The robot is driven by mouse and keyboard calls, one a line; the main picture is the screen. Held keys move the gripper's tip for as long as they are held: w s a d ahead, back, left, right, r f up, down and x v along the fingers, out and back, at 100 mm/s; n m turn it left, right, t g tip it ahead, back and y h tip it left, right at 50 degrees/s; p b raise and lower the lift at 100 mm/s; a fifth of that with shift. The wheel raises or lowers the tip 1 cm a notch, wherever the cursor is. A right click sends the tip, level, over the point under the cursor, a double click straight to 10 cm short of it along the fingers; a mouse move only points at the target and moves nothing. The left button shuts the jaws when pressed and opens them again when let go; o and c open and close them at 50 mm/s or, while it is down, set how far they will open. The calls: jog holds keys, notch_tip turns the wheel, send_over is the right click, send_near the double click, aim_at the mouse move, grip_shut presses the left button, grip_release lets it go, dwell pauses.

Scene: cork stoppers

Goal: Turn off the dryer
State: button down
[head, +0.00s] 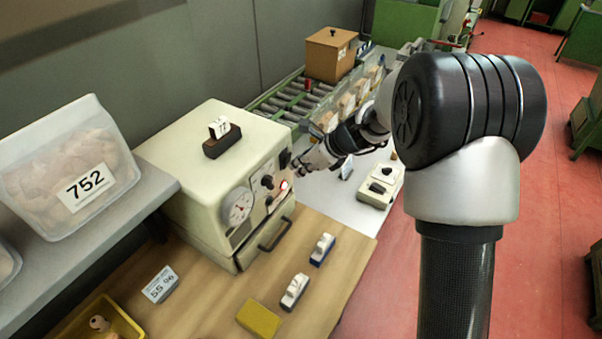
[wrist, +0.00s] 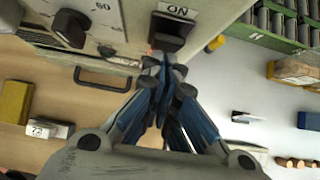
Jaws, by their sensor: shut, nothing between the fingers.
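The dryer (head: 185,165) is a cream box on the wooden bench, with a round dial (head: 238,208), a black knob (head: 267,182) and a lit red lamp (head: 284,186) on its front. A black switch (head: 285,160) sits near the front's right edge. In the wrist view the switch (wrist: 168,40) shows close up beside an upside-down ON label (wrist: 178,11). My gripper (head: 297,170) is shut and empty, its tips right at the switch. The wrist view shows the closed blue-padded fingers (wrist: 165,66) just below the switch; I cannot tell whether they touch it.
A drawer handle (head: 275,234) sticks out below the panel. A small control box (head: 380,187) stands on the white surface to the right. Number blocks (head: 294,291) and a yellow block (head: 258,319) lie on the bench. A roller conveyor (head: 300,100) runs behind.

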jog(key=shift+w+r, duration=0.1)
jog(key=shift+r, duration=0.25)
jog(key=shift+a+r+p, duration=0.1)
jog(key=shift+r+p, duration=0.65)
jog(key=shift+p, duration=0.15)
